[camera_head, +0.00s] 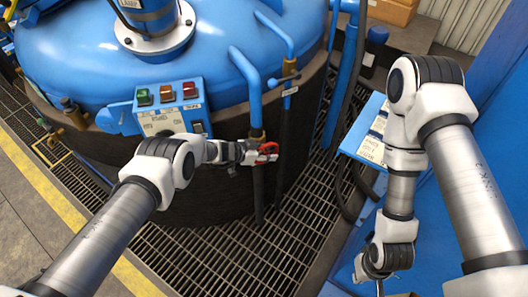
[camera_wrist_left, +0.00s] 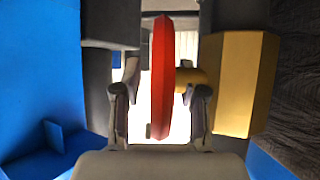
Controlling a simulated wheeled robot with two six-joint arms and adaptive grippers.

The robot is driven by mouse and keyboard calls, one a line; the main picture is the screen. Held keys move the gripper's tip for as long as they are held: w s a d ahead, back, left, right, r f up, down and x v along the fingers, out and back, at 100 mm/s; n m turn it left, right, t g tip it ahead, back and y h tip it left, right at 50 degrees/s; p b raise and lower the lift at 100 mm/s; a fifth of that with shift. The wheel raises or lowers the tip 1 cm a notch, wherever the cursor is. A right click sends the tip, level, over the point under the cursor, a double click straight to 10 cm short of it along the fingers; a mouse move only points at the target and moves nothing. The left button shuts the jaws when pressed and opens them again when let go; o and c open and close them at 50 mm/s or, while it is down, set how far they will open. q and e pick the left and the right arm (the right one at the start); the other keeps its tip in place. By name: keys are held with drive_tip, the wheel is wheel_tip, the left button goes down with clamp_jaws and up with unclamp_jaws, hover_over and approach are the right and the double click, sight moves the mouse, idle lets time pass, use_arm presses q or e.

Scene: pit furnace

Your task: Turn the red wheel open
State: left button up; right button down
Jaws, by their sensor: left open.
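The red wheel (camera_head: 268,147) sits on a brass valve on a dark pipe at the front of the furnace in the head view. My left gripper (camera_head: 257,154) reaches it from the left, with its fingers at the wheel. In the left wrist view the wheel (camera_wrist_left: 162,75) appears edge-on, upright between the two fingers of my open left gripper (camera_wrist_left: 159,98). Gaps show on both sides of the wheel. The brass valve body (camera_wrist_left: 236,85) lies to the right. My right gripper is at the bottom edge of the head view, largely hidden or cut off.
The blue furnace lid (camera_head: 85,55) fills the upper left. A control box (camera_head: 168,106) with green, orange and red buttons stands left of the valve. Blue pipes (camera_head: 245,75) rise beside it. Dark grating (camera_head: 240,250) covers the floor. A blue panel (camera_head: 364,140) stands near my right arm.

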use_arm(q)
drive_tip(key=v, duration=1.2)
